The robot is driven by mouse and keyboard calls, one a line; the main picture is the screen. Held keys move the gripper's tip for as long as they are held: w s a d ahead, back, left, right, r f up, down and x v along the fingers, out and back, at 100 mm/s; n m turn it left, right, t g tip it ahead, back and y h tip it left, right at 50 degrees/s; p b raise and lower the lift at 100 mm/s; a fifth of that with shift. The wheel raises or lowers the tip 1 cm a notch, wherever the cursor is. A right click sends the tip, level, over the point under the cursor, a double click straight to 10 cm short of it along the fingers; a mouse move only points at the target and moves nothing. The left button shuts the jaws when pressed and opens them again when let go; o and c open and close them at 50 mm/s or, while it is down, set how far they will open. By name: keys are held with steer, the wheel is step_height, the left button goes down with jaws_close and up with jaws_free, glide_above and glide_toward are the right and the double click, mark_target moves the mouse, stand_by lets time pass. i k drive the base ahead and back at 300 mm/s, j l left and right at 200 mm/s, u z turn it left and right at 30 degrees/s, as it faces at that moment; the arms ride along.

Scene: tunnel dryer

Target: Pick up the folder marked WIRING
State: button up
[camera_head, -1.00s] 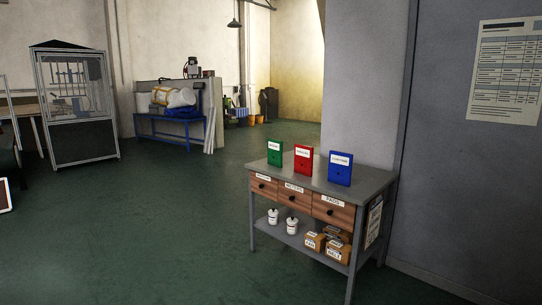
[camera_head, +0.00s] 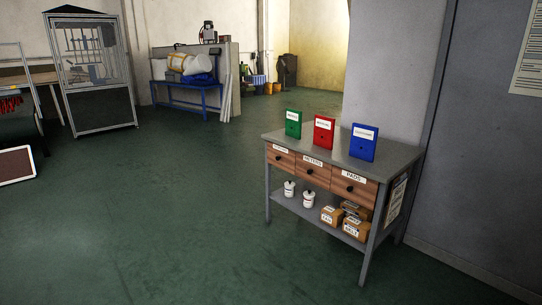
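Three upright folders stand in a row on top of a grey workbench (camera_head: 400,152). The left one is a green folder (camera_head: 293,126), the middle one a red folder (camera_head: 323,135), the right one a blue folder (camera_head: 362,146). Each has a white label near its top, but the lettering is too small to read, so I cannot tell which is marked WIRING. My gripper is not in view.
The bench has wooden drawers (camera_head: 313,171), one labelled PADS, and a lower shelf with white jars (camera_head: 308,200) and small brown boxes (camera_head: 356,228). A grey wall stands close behind it. Green floor (camera_head: 170,220) is open in front and left. A glazed cabinet (camera_head: 95,75) stands far left.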

mark_target(293, 121)
steer(key=i+l, duration=0.1)
steer(key=i, duration=0.5)
steer(key=i+l, duration=0.1)
steer(key=i, duration=0.5)
steer(key=i+l, duration=0.1)
steer(key=i, duration=0.5)
steer(key=i+l+u, duration=0.1)
steer(key=i, duration=0.5)
steer(key=i+l, duration=0.1)
steer(key=i, duration=0.8)
steer(key=i+l, duration=0.1)
steer(key=i, duration=0.85)
